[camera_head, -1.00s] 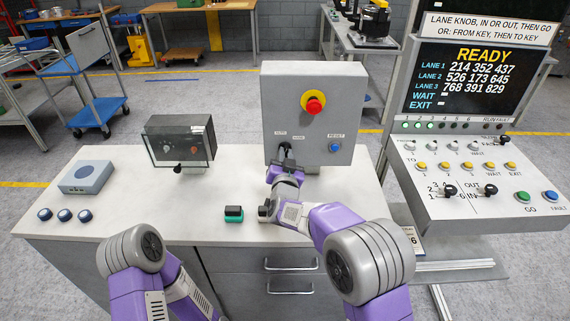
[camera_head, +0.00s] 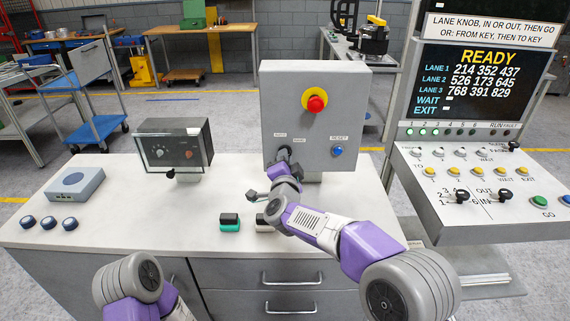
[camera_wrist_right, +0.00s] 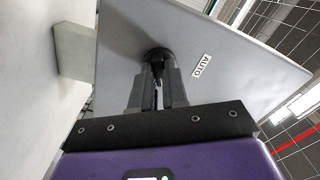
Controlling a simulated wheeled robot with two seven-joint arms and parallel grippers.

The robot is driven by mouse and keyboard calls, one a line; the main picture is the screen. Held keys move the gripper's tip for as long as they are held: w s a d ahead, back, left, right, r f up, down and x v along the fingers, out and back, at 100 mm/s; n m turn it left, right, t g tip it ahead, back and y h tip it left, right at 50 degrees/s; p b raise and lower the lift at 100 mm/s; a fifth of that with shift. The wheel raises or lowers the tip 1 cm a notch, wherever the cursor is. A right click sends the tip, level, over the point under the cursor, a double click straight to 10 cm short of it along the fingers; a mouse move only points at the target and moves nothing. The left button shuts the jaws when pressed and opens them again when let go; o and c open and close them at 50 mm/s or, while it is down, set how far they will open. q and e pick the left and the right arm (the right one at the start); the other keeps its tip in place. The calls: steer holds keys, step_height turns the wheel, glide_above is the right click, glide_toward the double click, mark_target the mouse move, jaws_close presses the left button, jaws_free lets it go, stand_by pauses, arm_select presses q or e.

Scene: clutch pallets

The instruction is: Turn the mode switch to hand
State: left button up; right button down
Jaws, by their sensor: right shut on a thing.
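The grey control box (camera_head: 350,100) stands on the worktop, with small labels above its lower row of controls. My right gripper (camera_head: 285,154) is at the lower left of its front face and hides most of the mode switch in the head view. In the right wrist view the black round mode switch (camera_wrist_right: 157,54) shows between the fingertips, and the right gripper (camera_wrist_right: 158,85) is shut on it. The AUTO label (camera_wrist_right: 201,65) lies beside it on the panel. Which way the switch points cannot be told. My left gripper is out of view.
The box also carries a red emergency button (camera_head: 315,103) and a blue reset button (camera_head: 337,152). A dark meter case (camera_head: 172,145) and a green-based block (camera_head: 230,222) stand on the worktop (camera_head: 130,205). A console (camera_head: 480,185) with knobs is at the right.

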stand_by(0.5)
steer(key=c, duration=1.1)
jaws_free()
steer(key=shift+c, duration=0.2)
steer(key=s, duration=0.7)
steer(key=shift+s, duration=0.3)
